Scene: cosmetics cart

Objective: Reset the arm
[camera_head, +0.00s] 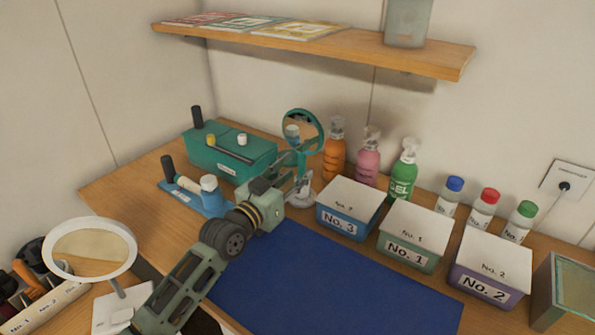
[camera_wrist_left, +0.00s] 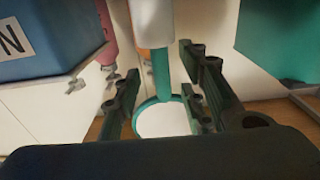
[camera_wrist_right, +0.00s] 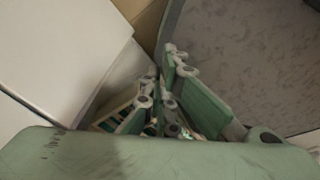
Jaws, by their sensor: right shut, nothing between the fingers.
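My left arm reaches over the table in the head view. Its gripper (camera_head: 290,178) is by the round green-framed mirror (camera_head: 302,131), near its stem and white base. In the left wrist view the left gripper's fingers (camera_wrist_left: 162,90) are spread apart. The mirror's green stem (camera_wrist_left: 161,72) and round part (camera_wrist_left: 163,119) show between or beyond them; I cannot tell whether they touch. My right gripper shows only in the right wrist view (camera_wrist_right: 165,100), with its fingers together and empty, away from the cart items.
Behind stand an orange bottle (camera_head: 334,155), a pink bottle (camera_head: 367,160) and a green gel bottle (camera_head: 403,175). Lidded boxes No. 3 (camera_head: 338,224), No. 1 (camera_head: 405,252) and No. 2 (camera_head: 485,287) stand to the right. A teal box (camera_head: 215,158) is left. The blue mat (camera_head: 330,285) is clear.

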